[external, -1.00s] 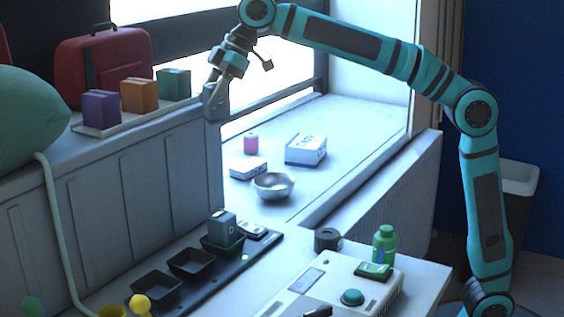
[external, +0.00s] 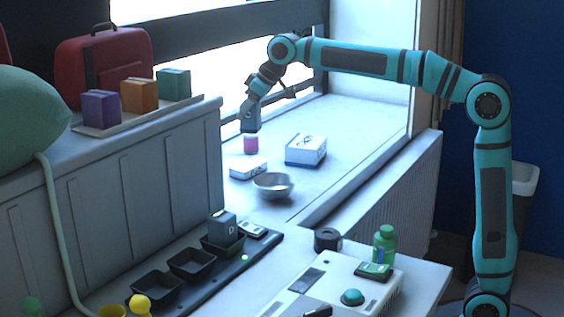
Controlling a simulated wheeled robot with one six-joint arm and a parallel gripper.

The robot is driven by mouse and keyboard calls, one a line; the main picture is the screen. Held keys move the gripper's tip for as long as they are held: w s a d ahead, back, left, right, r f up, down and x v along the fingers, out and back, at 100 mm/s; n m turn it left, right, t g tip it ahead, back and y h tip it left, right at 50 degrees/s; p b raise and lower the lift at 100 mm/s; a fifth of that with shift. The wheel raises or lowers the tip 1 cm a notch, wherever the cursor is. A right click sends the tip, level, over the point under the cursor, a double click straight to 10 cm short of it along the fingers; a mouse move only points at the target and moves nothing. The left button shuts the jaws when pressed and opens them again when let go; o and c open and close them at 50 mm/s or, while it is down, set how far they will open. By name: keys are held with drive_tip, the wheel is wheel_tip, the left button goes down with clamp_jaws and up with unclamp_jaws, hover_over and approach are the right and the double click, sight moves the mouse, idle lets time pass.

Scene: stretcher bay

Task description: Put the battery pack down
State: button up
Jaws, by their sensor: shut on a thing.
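My gripper (external: 254,105) is shut on a small dark grey block, the battery pack (external: 250,123), and points down over the window sill. The pack hangs just above or in front of a pink cylinder (external: 251,145) in the picture; I cannot tell whether they touch. The fingertips are small and partly merge with the pack.
The sill (external: 350,130) also holds a white box (external: 306,149), a small flat white box (external: 248,168) and a metal bowl (external: 273,186). Below, a grey block marked D (external: 222,226) sits in a black tray among several trays. A red case (external: 104,66) stands left.

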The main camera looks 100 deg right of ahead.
drive_tip(key=s+d+f+m+h, duration=0.1)
drive_tip(key=s+d+f+m, duration=0.3)
drive_tip(key=d+f, duration=0.45)
drive_tip(key=s+d+f, duration=0.1)
drive_tip(key=s+d, duration=0.4)
drive_tip(key=d, duration=0.6)
drive_tip(key=s+d+g, duration=0.1)
drive_tip(key=s+d, duration=0.4)
drive_tip(key=d, duration=0.6)
drive_tip(key=s+d+f, duration=0.1)
drive_tip(key=s+d, duration=0.4)
drive_tip(key=d, duration=0.6)
drive_tip(key=shift+n+h, duration=0.3)
drive_tip(key=shift+a+f, duration=0.1)
drive_tip(key=shift+f, duration=4.4)
drive_tip(key=shift+f, duration=0.1)
drive_tip(key=o, duration=1.3)
